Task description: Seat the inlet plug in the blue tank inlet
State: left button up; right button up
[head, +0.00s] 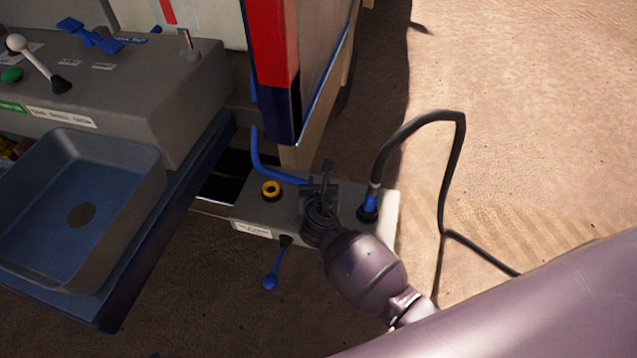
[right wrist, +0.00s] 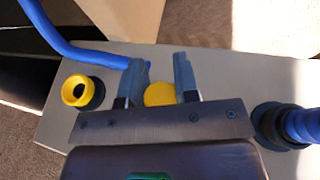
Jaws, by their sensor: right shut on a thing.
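My right gripper (head: 321,186) is over the middle of the pale panel (head: 345,236), beside the end of a blue pipe (head: 265,165). In the right wrist view my right gripper (right wrist: 160,66) is shut on a yellow round piece (right wrist: 159,94), which looks like the inlet plug. I cannot tell whether it is seated; the gripper hides what lies below it. A yellow-ringed open port (right wrist: 78,91) sits to the left on the panel; it also shows in the head view (head: 271,190). My left gripper is not in view.
A black hose (head: 460,165) with a blue end fitting (head: 370,203) joins the panel on the right. A blue-handled lever (head: 271,280) sticks out in front. A blue basin (head: 70,265) and a grey control box (head: 170,115) stand left. Open ground lies right.

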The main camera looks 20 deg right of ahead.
jog(key=shift+f, duration=0.3)
jog(key=o, duration=1)
jog(key=shift+s+r, duration=0.15)
jog(key=shift+s, duration=0.1)
jog(key=p+v, duration=0.1)
jog(key=v, duration=0.3)
jog(key=shift+s+a+r, duration=0.15)
jog(key=shift+s+r, duration=0.05)
jog(key=shift+s, duration=0.05)
jog(key=p+v, duration=0.1)
jog(key=v, duration=0.4)
jog(key=shift+f, duration=0.15)
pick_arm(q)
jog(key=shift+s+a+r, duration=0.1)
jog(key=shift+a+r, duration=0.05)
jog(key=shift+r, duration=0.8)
pick_arm(e)
jog(key=shift+s+a, duration=0.15)
jog(key=shift+s, duration=0.2)
